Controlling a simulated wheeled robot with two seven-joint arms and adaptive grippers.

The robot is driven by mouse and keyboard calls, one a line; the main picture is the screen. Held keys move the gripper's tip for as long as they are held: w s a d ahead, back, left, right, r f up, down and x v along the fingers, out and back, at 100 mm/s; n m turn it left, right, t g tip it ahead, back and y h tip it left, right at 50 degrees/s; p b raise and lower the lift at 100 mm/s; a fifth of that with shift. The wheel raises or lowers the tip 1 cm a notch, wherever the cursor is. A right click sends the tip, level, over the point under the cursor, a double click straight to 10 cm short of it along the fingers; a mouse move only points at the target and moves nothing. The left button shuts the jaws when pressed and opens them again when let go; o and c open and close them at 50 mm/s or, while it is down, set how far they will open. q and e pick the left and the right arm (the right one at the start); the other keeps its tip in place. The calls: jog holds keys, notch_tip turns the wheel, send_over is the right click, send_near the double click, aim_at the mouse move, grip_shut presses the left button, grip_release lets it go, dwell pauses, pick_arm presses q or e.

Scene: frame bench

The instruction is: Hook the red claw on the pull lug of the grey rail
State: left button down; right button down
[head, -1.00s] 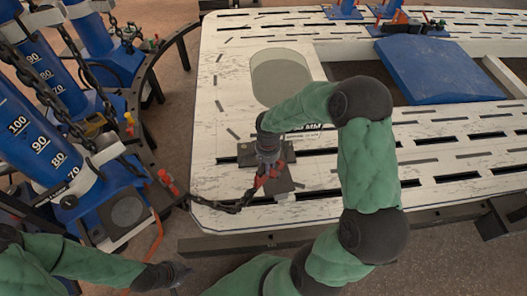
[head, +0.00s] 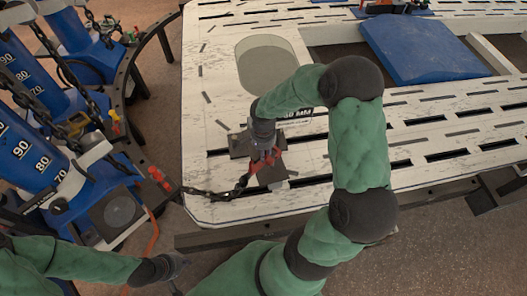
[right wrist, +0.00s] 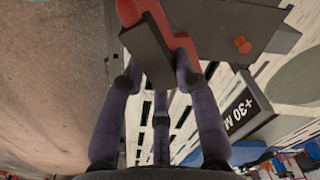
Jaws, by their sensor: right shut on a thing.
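The red claw (head: 259,167) is held by my right gripper (head: 264,150) low over the near left of the white bench, with a dark chain (head: 215,194) running from it to the left. In the right wrist view my fingers (right wrist: 160,80) are shut on the dark block (right wrist: 149,50) of the red claw (right wrist: 183,30). A grey plate-like part, which looks like the rail (right wrist: 228,22), lies close beside the claw. I cannot make out the pull lug or whether the claw touches it. My left gripper (head: 176,268) is at lower left, away from the bench; its opening is unclear.
The white slotted bench (head: 215,80) has an oval opening (head: 266,63) and a blue pad (head: 425,48) farther back. Blue numbered pull towers (head: 25,150) with chains stand on the left. An orange line (head: 152,232) hangs near my left gripper.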

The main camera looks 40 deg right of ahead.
jog(key=shift+f+b, duration=4.4)
jog(key=shift+f, duration=0.55)
jog(key=c, duration=1)
grip_release()
jog(key=shift+o, duration=0.7)
notch_tip(320, 180, up, 12)
